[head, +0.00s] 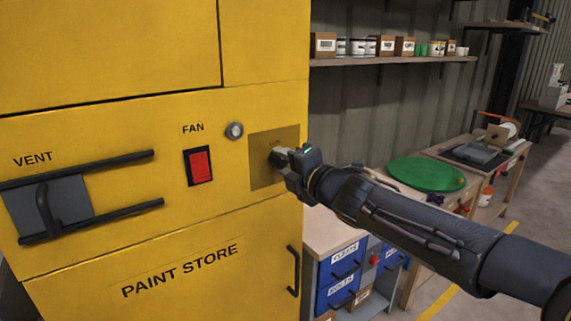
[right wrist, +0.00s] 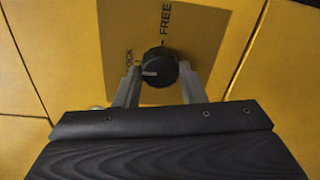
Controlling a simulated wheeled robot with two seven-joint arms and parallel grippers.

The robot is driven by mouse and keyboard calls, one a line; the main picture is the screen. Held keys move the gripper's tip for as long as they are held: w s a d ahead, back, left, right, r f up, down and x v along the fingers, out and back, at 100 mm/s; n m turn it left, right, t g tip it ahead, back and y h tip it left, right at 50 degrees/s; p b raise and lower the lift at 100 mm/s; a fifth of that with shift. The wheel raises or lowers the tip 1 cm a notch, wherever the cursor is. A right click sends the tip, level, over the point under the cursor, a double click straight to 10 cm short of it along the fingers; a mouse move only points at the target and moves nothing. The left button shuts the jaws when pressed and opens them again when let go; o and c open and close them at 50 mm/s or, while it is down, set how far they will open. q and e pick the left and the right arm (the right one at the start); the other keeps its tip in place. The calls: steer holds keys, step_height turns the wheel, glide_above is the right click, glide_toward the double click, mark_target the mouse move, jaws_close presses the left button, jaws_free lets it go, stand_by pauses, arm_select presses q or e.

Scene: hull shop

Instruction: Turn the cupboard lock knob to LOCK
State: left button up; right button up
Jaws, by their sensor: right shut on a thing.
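The yellow paint store cupboard (head: 190,235) has a darker square plate (head: 262,178) on its front. The black lock knob (right wrist: 160,67) sits on this plate in the right wrist view. Its white pointer mark points left in that view, to the side where the partly hidden LOCK label (right wrist: 129,58) is. The FREE label (right wrist: 165,22) is above the knob there. My right gripper (head: 278,158) is shut on the knob, with one finger on each side; it also shows in the right wrist view (right wrist: 160,82). In the head view the gripper mostly hides the knob. My left gripper is not seen.
Left of the plate are a red FAN switch (head: 201,167), a round metal fitting (head: 234,131) and a VENT slider (head: 48,207). A black door handle (head: 293,270) stands out below. A bench with blue drawers (head: 340,278) is close on the right, under my arm.

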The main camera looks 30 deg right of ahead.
steer(key=o, duration=1)
steer(key=shift+s, duration=0.1)
steer(key=s+p, duration=0.1)
steer(key=s, duration=0.4)
steer(key=s+p, duration=0.1)
steer(key=s, duration=0.1)
steer(key=shift+s+d+r+p, duration=0.2)
steer(key=shift+s+d+p, duration=0.1)
steer(key=shift+p, duration=0.05)
